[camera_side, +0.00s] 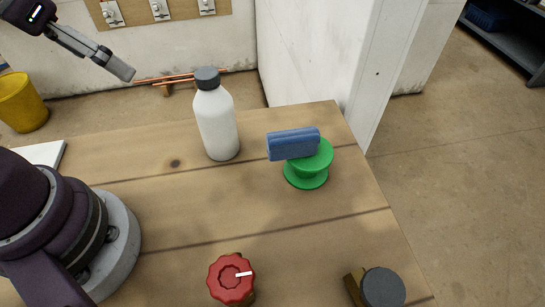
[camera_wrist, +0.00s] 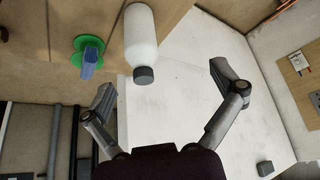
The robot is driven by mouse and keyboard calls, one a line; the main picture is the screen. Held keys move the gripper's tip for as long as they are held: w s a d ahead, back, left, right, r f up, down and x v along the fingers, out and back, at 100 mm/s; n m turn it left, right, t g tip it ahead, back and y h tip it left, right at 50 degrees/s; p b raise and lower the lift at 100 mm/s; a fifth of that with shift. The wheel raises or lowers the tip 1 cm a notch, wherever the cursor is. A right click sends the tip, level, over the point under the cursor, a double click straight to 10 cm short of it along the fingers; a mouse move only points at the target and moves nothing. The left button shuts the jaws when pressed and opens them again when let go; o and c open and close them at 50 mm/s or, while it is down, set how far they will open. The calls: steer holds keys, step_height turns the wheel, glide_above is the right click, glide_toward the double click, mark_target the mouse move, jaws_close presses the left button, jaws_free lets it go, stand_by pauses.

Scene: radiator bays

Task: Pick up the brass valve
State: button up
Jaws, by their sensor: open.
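Two valve-like pieces stand at the front of the wooden bench in the side view. One has a red knob (camera_side: 231,279) with a white pointer, over a small brass-coloured body mostly hidden under it. The other has a dark grey round face (camera_side: 383,287) and a brass-brown body (camera_side: 354,286) to its left. I cannot tell which is the brass valve. My gripper (camera_side: 122,71) is high at the upper left of the side view, far from both. In the wrist view my gripper (camera_wrist: 160,85) is open and empty, its fingers spread wide.
A white bottle (camera_side: 217,124) with a dark cap stands on the bench (camera_side: 120,185). A blue sponge-like block (camera_side: 293,144) sits on a green spool (camera_side: 306,175) to its right. Copper pipes (camera_side: 180,78) lie behind. A yellow bucket (camera_side: 20,102) stands at the left.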

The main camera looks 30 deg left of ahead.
steer(key=w+d+m, duration=0.2)
steer(key=w+d, duration=0.2)
steer(key=m+g+h, duration=0.3)
steer(key=m+h, duration=0.1)
steer(key=m, duration=0.5)
glide_toward(381, 289)
steer(key=x, duration=1.1)
steer(key=shift+f, duration=0.1)
steer(key=c, duration=1)
steer(key=shift+c, duration=0.2)
